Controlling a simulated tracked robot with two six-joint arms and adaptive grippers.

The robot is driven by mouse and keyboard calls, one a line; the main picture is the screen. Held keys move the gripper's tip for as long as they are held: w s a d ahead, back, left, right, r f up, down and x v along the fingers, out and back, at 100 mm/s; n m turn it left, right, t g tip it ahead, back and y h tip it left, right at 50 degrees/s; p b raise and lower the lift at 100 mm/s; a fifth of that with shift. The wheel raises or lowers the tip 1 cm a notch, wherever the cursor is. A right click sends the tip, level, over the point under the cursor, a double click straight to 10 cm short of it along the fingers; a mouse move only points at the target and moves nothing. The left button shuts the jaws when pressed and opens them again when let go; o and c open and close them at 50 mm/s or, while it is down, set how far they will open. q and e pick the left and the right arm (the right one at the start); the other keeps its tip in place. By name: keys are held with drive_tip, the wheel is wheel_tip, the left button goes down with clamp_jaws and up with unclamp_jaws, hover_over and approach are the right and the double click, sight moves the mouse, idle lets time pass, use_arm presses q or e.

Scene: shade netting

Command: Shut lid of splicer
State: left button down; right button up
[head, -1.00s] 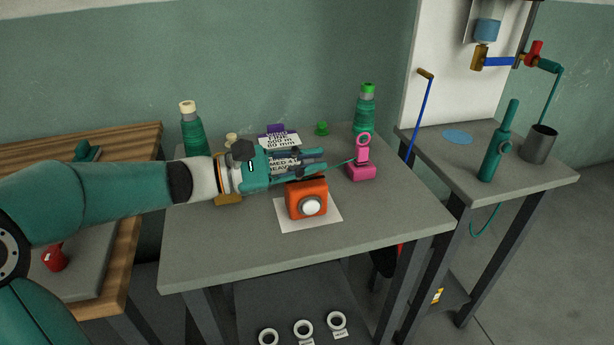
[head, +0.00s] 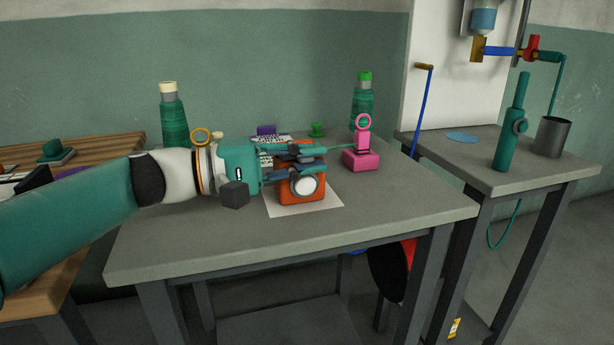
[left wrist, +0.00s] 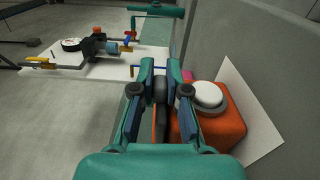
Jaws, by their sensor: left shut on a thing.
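An orange box (head: 288,193) with a round white knob on its front stands on a white sheet (head: 316,207). I take it for the splicer. My left gripper (head: 318,160) reaches in from the left across its top. In the left wrist view the gripper (left wrist: 160,75) is shut on a thin dark and orange piece (left wrist: 155,125) beside the orange box (left wrist: 222,130); it looks like the lid. The fingers hide most of this piece and its hinge, so I cannot tell its angle. My right gripper is not in view.
A pink device (head: 361,160) with a ring on top stands just right of the fingertips. The table's front right (head: 400,205) is clear. A side table (head: 555,172) holds a grey cup (head: 551,137).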

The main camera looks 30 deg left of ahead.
use_arm(q)
drive_tip(key=shift+d+f+m+b, duration=0.1)
drive_tip(key=shift+f+m+b, duration=0.3)
drive_tip(key=shift+b, duration=0.1)
